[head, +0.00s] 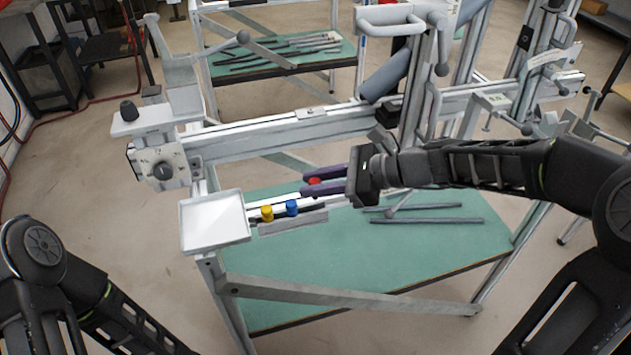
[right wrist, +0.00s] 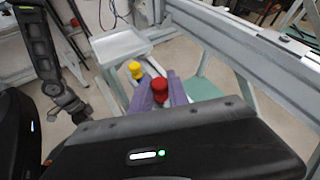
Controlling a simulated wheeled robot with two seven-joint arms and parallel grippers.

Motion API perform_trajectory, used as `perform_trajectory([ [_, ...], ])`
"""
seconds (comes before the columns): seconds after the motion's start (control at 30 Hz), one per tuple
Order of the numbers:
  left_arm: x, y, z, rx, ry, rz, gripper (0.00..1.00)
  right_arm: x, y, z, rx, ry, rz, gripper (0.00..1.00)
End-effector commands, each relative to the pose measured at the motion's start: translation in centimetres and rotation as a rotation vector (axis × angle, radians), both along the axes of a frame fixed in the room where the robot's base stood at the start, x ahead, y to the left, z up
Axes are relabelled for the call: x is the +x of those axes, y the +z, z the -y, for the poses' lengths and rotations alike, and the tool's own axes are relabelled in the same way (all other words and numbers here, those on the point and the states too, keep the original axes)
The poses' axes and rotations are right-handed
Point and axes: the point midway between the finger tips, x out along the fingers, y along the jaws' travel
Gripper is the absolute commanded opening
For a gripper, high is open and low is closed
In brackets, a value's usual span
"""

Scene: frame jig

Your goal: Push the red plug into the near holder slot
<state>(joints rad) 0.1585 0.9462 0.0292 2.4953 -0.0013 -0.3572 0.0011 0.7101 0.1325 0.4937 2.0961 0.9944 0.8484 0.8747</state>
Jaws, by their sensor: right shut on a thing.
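The red plug (head: 314,181) is between the purple fingers of my right gripper (head: 323,181), which is shut on it. In the right wrist view the red plug (right wrist: 160,88) shows its round top between the fingers (right wrist: 160,94). In the head view the plug is above and right of the yellow and blue plugs. The holder (head: 292,226) is a low grey strip on the frame; the near slot cannot be made out. My left gripper is outside the head view; a dark arm end, seemingly it (right wrist: 70,106), shows in the right wrist view, fingers unclear.
A yellow plug (head: 267,213) and a blue plug (head: 292,208) stand side by side at the holder. A white tray (head: 214,222) is to their left. A long aluminium beam (head: 290,137) runs behind. Dark bars (head: 425,220) lie on the green shelf (head: 350,265) below.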

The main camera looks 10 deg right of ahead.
Motion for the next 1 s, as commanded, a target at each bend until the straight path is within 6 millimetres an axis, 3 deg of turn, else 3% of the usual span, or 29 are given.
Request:
perform_trajectory([
  [0.33,0.0,-1.7,0.0,0.000,0.000,0.001,0.36,0.0,-1.8,0.0,0.000,0.000,-0.001,0.00],
  [1.0,0.0,-1.8,0.0,0.000,0.000,0.001,0.36,0.0,-1.9,0.0,0.000,0.000,-0.001,0.00],
])
